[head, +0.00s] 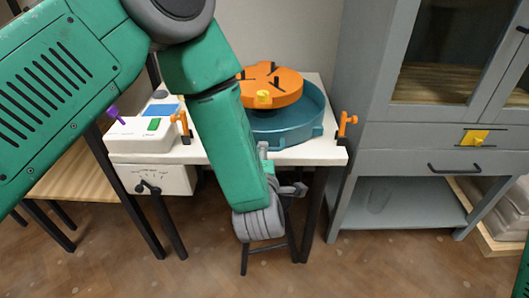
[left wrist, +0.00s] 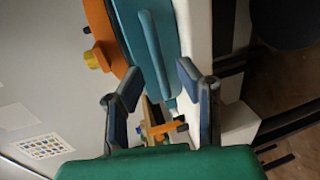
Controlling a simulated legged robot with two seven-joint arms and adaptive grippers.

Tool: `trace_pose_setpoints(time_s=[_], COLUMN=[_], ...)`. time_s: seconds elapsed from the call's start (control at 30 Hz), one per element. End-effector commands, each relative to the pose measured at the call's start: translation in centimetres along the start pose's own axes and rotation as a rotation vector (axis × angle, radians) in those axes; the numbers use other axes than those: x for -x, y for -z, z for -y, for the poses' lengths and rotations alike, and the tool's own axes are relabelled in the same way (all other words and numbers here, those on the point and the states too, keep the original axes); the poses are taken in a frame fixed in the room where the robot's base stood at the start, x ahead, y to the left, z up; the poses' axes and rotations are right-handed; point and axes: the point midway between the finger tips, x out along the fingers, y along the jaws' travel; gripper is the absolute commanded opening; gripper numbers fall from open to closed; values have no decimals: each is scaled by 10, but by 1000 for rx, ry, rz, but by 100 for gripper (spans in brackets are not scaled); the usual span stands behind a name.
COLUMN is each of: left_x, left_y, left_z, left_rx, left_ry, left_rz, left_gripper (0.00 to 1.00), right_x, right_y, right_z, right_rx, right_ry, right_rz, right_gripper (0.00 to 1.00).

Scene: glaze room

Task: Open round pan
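The round pan (head: 300,128) is a shallow teal basin at the back right of the white table. An orange disc (head: 283,92) with black marks and a yellow knob (head: 263,97) sits in it above the rim. In the left wrist view the pan's teal wall (left wrist: 128,22) shows a raised bar (left wrist: 152,45) on it. My left gripper (left wrist: 157,72) is open, with its fingers apart near the pan's side and nothing held between them. In the head view my left arm hides part of the pan and most of that gripper. My right gripper is out of view.
Orange clamps (head: 349,121) (head: 181,127) stand at the table's edges. A white control box (head: 140,137) is at the table's left. A grey cabinet (head: 403,165) stands close on the right. A wooden bench (head: 75,172) is at the left.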

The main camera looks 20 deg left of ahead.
Motion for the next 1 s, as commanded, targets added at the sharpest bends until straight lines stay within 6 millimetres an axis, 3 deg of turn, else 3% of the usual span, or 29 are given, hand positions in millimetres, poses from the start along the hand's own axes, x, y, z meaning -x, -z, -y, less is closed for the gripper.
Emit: trace_pose_setpoints(time_s=[0.2, 0.57, 0.67, 0.7, 1.0], left_x=[-27, -32, -32, -32, -32], left_y=[2, -1, 0, 0, 2], left_z=[0, -1, -1, 0, 1], left_rx=[1, -4, -3, -3, -2], left_ry=[-1, -1, -1, 0, 2], left_rz=[-1, 0, 0, -1, -2], left_gripper=[31, 31, 3, 0, 0], right_x=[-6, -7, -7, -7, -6], right_y=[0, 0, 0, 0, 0], right_z=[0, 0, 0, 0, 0], right_rx=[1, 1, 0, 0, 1], right_ry=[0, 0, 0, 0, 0], right_rz=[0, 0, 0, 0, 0], right_gripper=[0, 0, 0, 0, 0])
